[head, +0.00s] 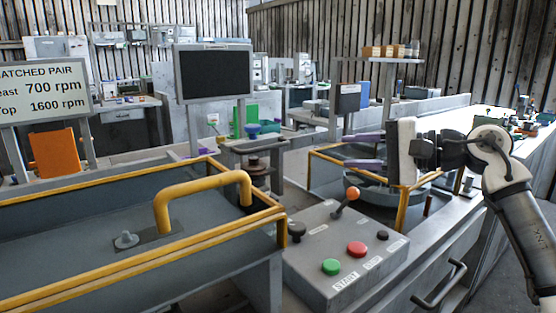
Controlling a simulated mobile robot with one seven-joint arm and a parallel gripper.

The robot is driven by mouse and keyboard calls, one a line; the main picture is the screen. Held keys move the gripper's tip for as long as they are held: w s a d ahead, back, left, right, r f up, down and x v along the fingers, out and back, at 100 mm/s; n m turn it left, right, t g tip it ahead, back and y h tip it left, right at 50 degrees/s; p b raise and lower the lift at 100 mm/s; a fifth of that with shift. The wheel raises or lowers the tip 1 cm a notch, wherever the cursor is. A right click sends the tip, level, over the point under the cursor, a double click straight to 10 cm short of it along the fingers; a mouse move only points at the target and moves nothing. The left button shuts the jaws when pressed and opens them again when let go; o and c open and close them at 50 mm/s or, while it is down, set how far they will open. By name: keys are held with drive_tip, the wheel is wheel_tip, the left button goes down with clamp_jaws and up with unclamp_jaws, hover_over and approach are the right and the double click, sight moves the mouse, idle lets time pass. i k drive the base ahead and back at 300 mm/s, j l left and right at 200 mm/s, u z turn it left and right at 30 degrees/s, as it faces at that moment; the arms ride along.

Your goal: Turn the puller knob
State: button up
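A blue knob (253,128) sits on top of a small grey frame (268,146) at mid-picture, with a round dark and brown part under its top plate. It looks like the puller knob, but no label on it can be read. My gripper (347,152) is to the right of this frame, pointing left. Its two purple fingers are apart with nothing seen between them. A clear gap in the picture separates the fingertips from the blue knob.
A control box (318,240) with green and red buttons, dark knobs and an orange-tipped lever stands in front. A yellow-railed enclosure (145,268) with a yellow handle fills the left front. A round grey part (375,190) in another yellow-railed bay is below my gripper. A monitor (212,75) stands behind.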

sight(252, 129)
drive_tip(key=k+l, duration=0.15)
drive_tip(key=l, duration=0.2)
drive_tip(key=k+l, duration=0.15)
drive_tip(key=l, duration=0.2)
drive_tip(key=k+l, duration=0.15)
drive_tip(key=l, duration=0.2)
